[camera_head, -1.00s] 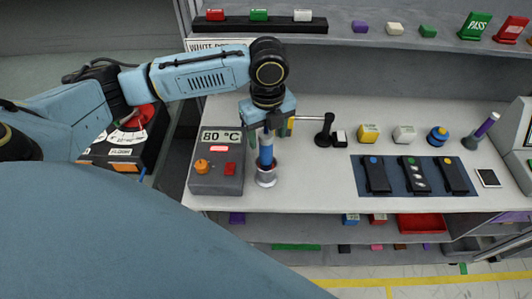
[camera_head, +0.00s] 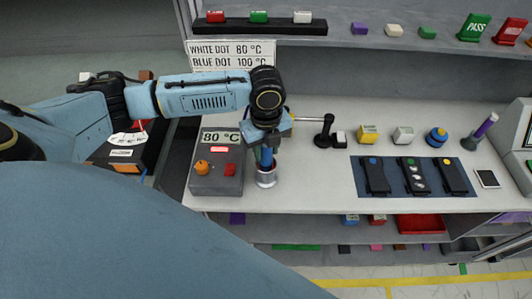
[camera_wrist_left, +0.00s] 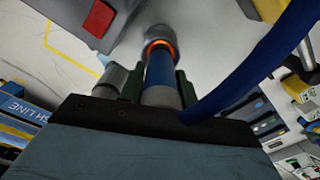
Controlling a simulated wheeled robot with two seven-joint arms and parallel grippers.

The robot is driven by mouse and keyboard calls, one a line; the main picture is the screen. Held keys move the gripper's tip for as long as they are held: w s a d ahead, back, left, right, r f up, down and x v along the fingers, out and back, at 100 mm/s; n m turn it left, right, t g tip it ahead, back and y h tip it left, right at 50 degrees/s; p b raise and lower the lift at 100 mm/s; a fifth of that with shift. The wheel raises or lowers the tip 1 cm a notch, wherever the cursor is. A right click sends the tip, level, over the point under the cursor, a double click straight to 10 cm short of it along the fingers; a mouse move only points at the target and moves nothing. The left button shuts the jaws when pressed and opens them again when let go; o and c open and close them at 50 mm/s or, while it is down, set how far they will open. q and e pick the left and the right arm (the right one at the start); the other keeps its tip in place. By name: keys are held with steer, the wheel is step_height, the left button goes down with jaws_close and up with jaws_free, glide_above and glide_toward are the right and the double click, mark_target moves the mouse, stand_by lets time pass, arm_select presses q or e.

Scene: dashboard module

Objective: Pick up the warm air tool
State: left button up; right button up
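The warm air tool (camera_head: 266,158) is a blue cylinder standing upright in a metal cup beside the grey control box (camera_head: 217,181), which reads 80 °C. My left gripper (camera_head: 267,146) points down over the tool's upper part. In the left wrist view the tool (camera_wrist_left: 160,72) lies between the green fingers of my left gripper (camera_wrist_left: 159,88), with an orange glowing ring at its far end. The fingers are close on both sides; I cannot tell whether they press on it. A thick blue hose (camera_wrist_left: 255,65) curves past on the right. My right gripper is not in view.
A sign (camera_head: 231,55) gives white dot 80 °C and blue dot 100 °C. A black stand (camera_head: 324,131) with a horizontal rod is close right of the gripper. A dark blue mat (camera_head: 391,189) holds three black modules. Shelves lie above and below the worktop.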

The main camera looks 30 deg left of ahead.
arm_select(q)
steer(key=shift+c, duration=1.2)
steer(key=shift+r, duration=0.15)
step_height(320, 180, up, 10)
steer(key=shift+r+p, duration=0.15)
steer(key=shift+p, duration=0.15)
step_height(320, 180, up, 8)
steer(key=p, duration=0.6)
steer(key=shift+p, duration=0.3)
